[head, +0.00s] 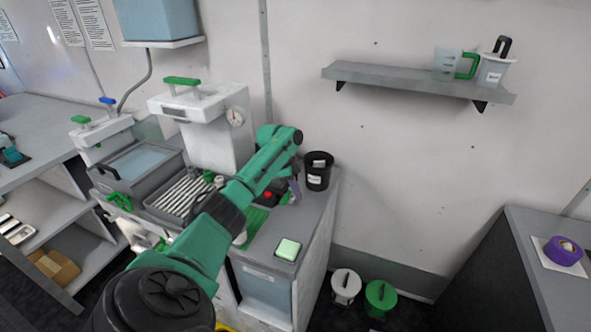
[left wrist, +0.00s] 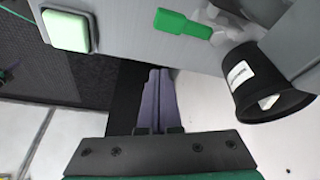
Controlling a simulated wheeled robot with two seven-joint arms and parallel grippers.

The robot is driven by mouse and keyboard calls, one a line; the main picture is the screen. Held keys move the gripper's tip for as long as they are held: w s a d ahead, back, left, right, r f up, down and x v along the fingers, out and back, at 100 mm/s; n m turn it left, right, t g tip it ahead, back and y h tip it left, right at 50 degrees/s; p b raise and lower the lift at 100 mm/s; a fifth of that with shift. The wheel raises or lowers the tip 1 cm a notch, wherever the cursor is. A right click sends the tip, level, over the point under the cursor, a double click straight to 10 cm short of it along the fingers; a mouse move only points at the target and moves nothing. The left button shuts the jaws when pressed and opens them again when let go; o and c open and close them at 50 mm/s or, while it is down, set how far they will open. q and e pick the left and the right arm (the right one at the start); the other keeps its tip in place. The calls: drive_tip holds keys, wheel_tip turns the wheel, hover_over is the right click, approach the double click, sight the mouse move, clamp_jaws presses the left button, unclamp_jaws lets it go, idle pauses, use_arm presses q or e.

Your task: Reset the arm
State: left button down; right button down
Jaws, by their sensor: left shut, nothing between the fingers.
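My left arm, green and black, reaches in from the bottom of the head view over the counter of the white machine (head: 205,125). My left gripper (head: 295,188) points down near the counter's right part, beside the black cup (head: 318,172). In the left wrist view its purple-grey fingers (left wrist: 154,100) are together with nothing between them. The cup (left wrist: 262,90) with a white label lies to the right of the fingers there, apart from them. A lit pale-green square button (head: 288,249) is on the counter's front right; it also shows in the wrist view (left wrist: 66,31). My right gripper is not in view.
A wall shelf (head: 415,82) holds a clear jug (head: 446,64) and a labelled white container (head: 493,70). White (head: 345,285) and green (head: 380,297) lidded buckets stand on the floor. A right-hand table (head: 530,285) holds purple tape (head: 563,250). Open floor lies between.

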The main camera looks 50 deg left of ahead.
use_arm(q)
wheel_tip(320, 180, up, 6)
drive_tip(key=a+b, duration=0.1)
drive_tip(key=a, duration=0.1)
drive_tip(key=shift+s+r, duration=0.15)
drive_tip(key=shift+s, duration=0.3)
